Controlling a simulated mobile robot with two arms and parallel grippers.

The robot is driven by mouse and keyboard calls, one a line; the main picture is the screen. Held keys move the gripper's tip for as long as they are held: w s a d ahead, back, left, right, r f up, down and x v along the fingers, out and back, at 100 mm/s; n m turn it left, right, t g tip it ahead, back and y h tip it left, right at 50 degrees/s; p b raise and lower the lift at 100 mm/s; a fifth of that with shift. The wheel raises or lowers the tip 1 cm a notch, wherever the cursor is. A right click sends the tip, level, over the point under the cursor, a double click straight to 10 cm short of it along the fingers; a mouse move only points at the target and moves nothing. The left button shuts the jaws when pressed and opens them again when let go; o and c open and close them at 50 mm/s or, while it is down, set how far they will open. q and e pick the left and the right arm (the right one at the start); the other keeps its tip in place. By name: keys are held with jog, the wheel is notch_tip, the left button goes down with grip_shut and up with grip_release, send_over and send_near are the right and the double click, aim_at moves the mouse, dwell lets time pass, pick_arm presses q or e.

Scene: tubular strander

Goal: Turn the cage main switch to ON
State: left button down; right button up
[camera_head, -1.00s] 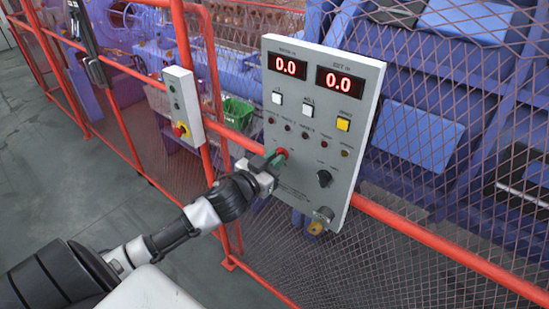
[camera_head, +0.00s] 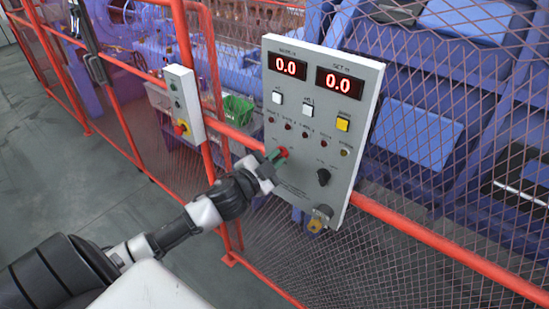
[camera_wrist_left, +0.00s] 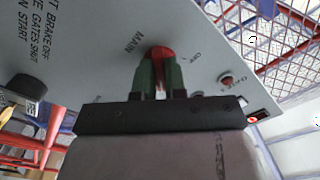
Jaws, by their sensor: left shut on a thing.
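The grey control panel (camera_head: 300,205) hangs on the red fence rail and faces me. The red main switch (camera_head: 283,152) is on its left side, below a row of small lamps. My left gripper (camera_head: 275,157) reaches it from the lower left with green fingers. In the left wrist view the fingers (camera_wrist_left: 160,72) are shut on the red knob (camera_wrist_left: 160,52), one on each side. The words MAIN and OFF are printed beside it. The fingers hide part of the knob and some lettering, so I cannot tell where it points. My right gripper is out of view.
A black selector knob (camera_head: 323,177) and a key switch with a brass tag (camera_head: 320,218) sit lower on the panel. A small box with a red button (camera_head: 182,128) is on the post to the left. The red rail (camera_head: 440,243) and mesh run behind; open floor lies left.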

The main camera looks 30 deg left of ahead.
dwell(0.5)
pick_arm(q)
jog(key=c, duration=1.2)
grip_release()
jog(key=shift+s+f, duration=0.1)
jog(key=shift+s, duration=0.05)
jog(key=shift+s, duration=0.25)
jog(key=shift+s+a+b, duration=0.15)
jog(key=shift+s+b, duration=0.45)
jog(key=shift+s, duration=1.1)
jog(key=shift+s+a+b, duration=0.15)
jog(key=shift+s+b, duration=0.5)
jog(key=shift+s, duration=1)
jog(key=shift+s+a+b, duration=0.15)
jog(key=shift+s+b, duration=0.45)
jog(key=shift+s, duration=1.1)
